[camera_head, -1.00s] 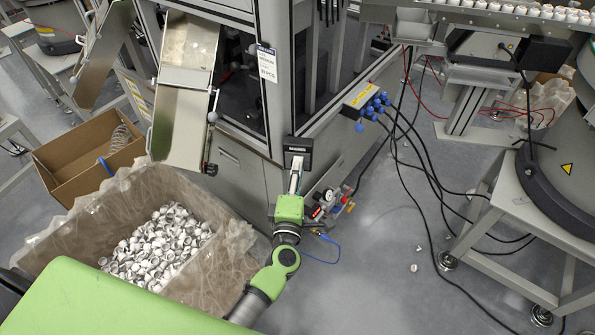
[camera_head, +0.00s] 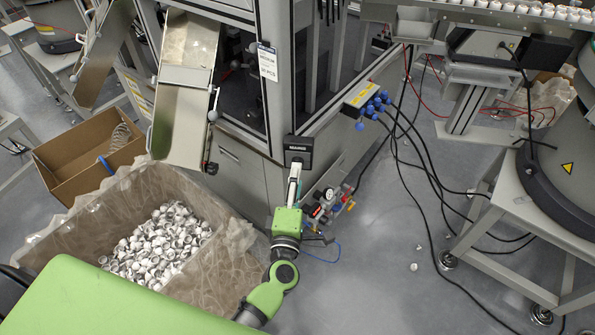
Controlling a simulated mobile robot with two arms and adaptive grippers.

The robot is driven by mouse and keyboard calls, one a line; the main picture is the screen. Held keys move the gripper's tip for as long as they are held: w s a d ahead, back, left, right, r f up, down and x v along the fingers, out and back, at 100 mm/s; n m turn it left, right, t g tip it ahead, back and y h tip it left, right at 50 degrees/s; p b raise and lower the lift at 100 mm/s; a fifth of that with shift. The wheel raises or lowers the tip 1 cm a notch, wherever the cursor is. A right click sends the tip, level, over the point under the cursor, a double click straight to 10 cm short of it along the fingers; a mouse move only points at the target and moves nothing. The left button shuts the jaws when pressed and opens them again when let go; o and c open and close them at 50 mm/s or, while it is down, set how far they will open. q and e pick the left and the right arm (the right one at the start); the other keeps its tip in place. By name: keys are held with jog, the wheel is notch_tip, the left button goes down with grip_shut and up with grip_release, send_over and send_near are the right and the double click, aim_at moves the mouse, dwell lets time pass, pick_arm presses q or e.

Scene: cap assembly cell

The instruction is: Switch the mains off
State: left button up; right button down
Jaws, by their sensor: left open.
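A small black box with a pale label strip (camera_head: 298,146), which looks like the mains switch, is fixed on the front corner of the grey machine cabinet. Its lettering is too small to read surely, and no switch position can be made out. My left gripper (camera_head: 295,168) is at the lower edge of this box, with its open fingers pointing up at it. I cannot tell whether it touches the box. Nothing shows between the fingers. My right gripper is not in view.
A lined bin of white caps (camera_head: 155,245) stands left of my left arm, under a metal chute (camera_head: 180,125). A gauge and valve unit (camera_head: 328,203) sits close right of the gripper. Black cables (camera_head: 425,170) cross the floor at right.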

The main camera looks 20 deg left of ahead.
pick_arm(q)
jog(key=s+d, duration=0.1)
jog(key=s, duration=0.7)
jog(key=shift+s+d, duration=0.2)
jog(key=shift+d, duration=0.05)
jog(key=s+d+f+m+g+h, duration=0.15)
jog(key=s+f+m, duration=0.3)
jog(key=f, duration=0.55)
jog(key=s+d+f+m+g+h, duration=0.1)
jog(key=s+f+m+g+h, duration=0.3)
jog(key=f, duration=0.7)
jog(key=s+d+f+m+g, duration=0.1)
jog(key=s+f+m+g, duration=0.15)
jog(key=f+m, duration=0.55)
jog(key=s+a+f+m+g, duration=0.2)
jog(key=s+f, duration=0.4)
jog(key=s, duration=0.3)
jog(key=s+a+f+m+g+y, duration=0.1)
jog(key=s+a+f+g, duration=0.3)
jog(key=s, duration=0.5)
jog(key=s+a+f+m+g+y, duration=0.1)
jog(key=s+a+f+m+g, duration=0.1)
jog(key=s+a+f, duration=0.4)
jog(key=s+f+m, duration=0.1)
jog(key=s+f, duration=0.2)
jog(key=shift+s+a+f+g, duration=0.15)
jog(key=shift+a+f+g, duration=0.05)
jog(key=shift+g, duration=0.2)
